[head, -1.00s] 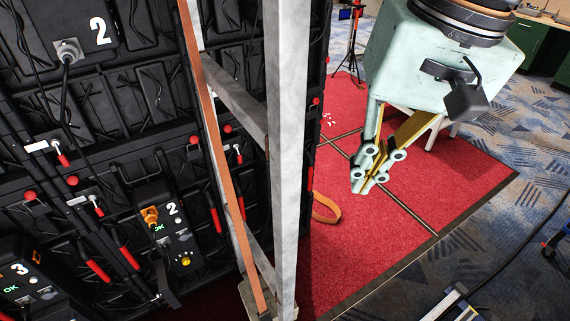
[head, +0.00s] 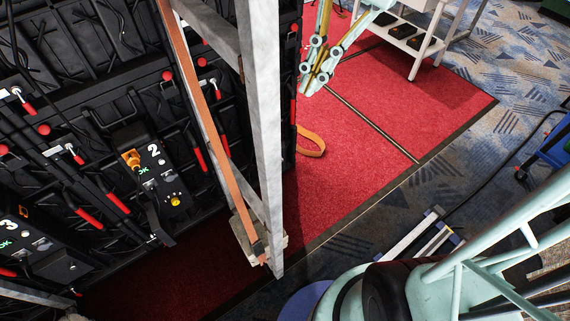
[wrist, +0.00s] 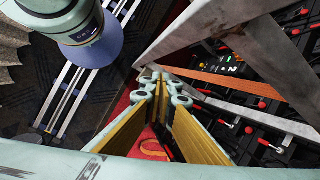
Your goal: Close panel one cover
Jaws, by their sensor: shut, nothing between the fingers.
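No panel marked one and no cover that I can tie to it shows in these views. A box marked 2 (head: 150,170) with an orange plug sits on the black panel wall, and part of a box marked 3 (head: 38,245) is at the lower left. The box marked 2 (wrist: 229,66) also shows in the wrist view, beyond the metal frame. My gripper (head: 306,86) is shut and empty over the red carpet, right of the metal post. In the wrist view its fingers (wrist: 161,76) meet near the frame.
A metal post (head: 261,130) with an orange strap (head: 208,105) stands between the wall and my gripper. A white cart (head: 418,42) is at the upper right. A ladder-like metal piece (head: 420,238) lies on the floor. The red carpet (head: 385,120) is mostly clear.

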